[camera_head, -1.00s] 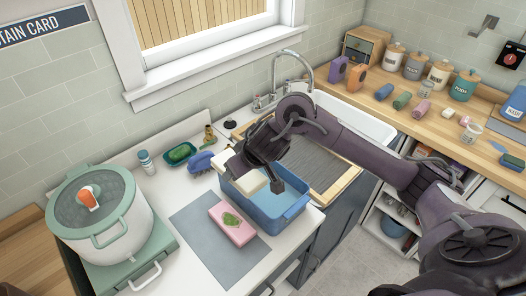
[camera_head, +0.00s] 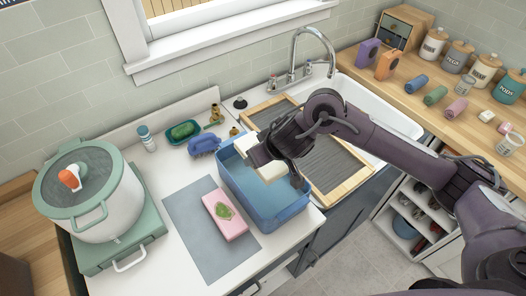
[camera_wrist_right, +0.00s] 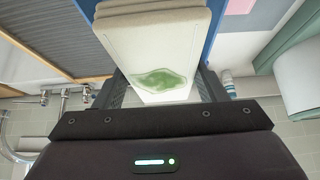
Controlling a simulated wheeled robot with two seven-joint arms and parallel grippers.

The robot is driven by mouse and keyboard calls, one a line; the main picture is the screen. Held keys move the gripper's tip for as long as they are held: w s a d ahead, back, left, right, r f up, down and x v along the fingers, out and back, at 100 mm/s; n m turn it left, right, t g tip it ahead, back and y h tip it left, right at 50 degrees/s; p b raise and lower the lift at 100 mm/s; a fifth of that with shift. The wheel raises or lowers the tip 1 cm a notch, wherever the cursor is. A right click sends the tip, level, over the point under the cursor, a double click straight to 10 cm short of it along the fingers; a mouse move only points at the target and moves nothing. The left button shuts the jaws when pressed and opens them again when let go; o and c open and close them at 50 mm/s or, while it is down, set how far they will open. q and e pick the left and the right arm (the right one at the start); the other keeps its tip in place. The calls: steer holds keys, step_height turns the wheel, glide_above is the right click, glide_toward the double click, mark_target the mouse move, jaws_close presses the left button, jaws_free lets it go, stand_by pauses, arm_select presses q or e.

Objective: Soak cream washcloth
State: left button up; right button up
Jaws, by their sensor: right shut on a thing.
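The cream washcloth (camera_head: 267,171) is a folded pad in my right gripper (camera_head: 277,163), held over the back part of the blue tub (camera_head: 277,217). The tub holds pale blue water. In the right wrist view, the washcloth (camera_wrist_right: 152,38) sits between both fingers of the gripper (camera_wrist_right: 160,88), with a green stain (camera_wrist_right: 158,80) on its face. I cannot tell whether its lower edge touches the water. My left gripper is not in view.
A pink cloth (camera_head: 231,222) with a green stain lies on a grey mat (camera_head: 187,214) left of the tub. A lidded pot (camera_head: 95,205), a blue brush (camera_head: 204,145) and a green dish (camera_head: 178,139) stand nearby. A faucet (camera_head: 313,45) and sink (camera_head: 385,112) lie behind.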

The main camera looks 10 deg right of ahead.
step_height(320, 180, down, 4)
steer(key=shift+f+b, duration=0.15)
steer(key=shift+b, duration=0.95)
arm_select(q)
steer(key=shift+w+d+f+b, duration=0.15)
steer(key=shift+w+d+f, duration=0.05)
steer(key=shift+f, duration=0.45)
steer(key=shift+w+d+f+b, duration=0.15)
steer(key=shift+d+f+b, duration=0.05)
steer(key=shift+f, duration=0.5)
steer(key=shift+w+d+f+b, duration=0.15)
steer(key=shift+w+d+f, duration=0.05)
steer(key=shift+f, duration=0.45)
arm_select(e)
steer(key=shift+w+d+f, duration=0.1)
steer(key=shift+f, duration=0.75)
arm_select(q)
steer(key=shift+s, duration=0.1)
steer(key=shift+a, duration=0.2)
arm_select(e)
steer(key=o, duration=1.1)
steer(key=shift+c, duration=0.2)
step_height(320, 180, up, 6)
steer(key=p, duration=0.7)
steer(key=shift+f, duration=0.1)
steer(key=shift+r+p, duration=0.3)
steer(key=shift+r, duration=0.9)
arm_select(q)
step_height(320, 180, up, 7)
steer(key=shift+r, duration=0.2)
